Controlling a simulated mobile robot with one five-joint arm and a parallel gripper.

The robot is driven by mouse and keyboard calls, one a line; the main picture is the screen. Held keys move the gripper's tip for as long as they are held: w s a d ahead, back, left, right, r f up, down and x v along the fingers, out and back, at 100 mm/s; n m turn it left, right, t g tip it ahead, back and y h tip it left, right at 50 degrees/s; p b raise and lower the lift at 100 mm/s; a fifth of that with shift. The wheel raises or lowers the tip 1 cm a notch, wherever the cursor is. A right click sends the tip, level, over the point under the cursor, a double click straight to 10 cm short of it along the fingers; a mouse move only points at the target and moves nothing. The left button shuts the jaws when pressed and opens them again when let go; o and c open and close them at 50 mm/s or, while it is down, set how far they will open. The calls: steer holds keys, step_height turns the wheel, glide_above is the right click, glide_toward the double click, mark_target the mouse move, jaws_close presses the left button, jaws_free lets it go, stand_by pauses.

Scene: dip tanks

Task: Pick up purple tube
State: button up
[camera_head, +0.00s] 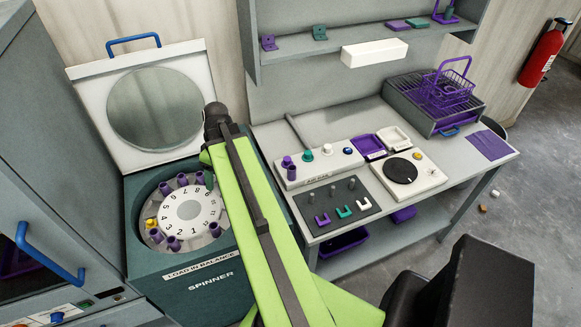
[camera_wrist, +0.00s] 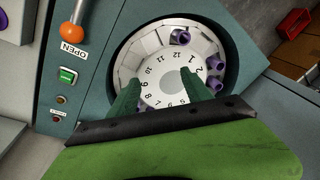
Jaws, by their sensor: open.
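Several purple tubes sit in the rim slots of the spinner's numbered white rotor (camera_head: 190,209), among them one at its upper left (camera_head: 165,188) and one at its lower right (camera_head: 215,229). The frames do not show which one the task means. A yellow tube (camera_head: 151,222) sits at the rotor's left. In the wrist view, purple tubes show at the rotor's top (camera_wrist: 180,37) and right side (camera_wrist: 215,63). My gripper (camera_wrist: 160,75) is open, its two green fingers spread in front of the rotor with nothing between them.
The spinner's lid (camera_head: 155,110) stands open behind the bowl. The bench right of it holds a purple tray (camera_head: 367,146), a scale-like device (camera_head: 402,171) and a wire basket (camera_head: 445,90). An orange-knobbed lever (camera_wrist: 68,31) and green button (camera_wrist: 67,75) stand left of the bowl.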

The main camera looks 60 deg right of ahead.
steer(key=s+d+r+t+p, duration=0.1)
steer(key=s+d+r+p, duration=0.3)
steer(key=s+d, duration=0.7)
steer(key=n+t+p, duration=0.2)
glide_toward(295, 169)
steer(key=b+x, duration=0.3)
steer(key=b, duration=0.3)
steer(key=w+b+x, duration=0.1)
steer(key=b+x, duration=0.2)
steer(key=b, duration=0.3)
steer(key=shift+a+r, duration=0.15)
steer(key=shift+a, duration=0.1)
steer(key=shift+w, duration=0.15)
steer(key=b+x, duration=0.5)
steer(key=shift+d+f, duration=0.25)
steer(key=shift+d, duration=0.2)
steer(key=shift+r, duration=0.15)
steer(key=shift+c, duration=0.4)
jaws_close()
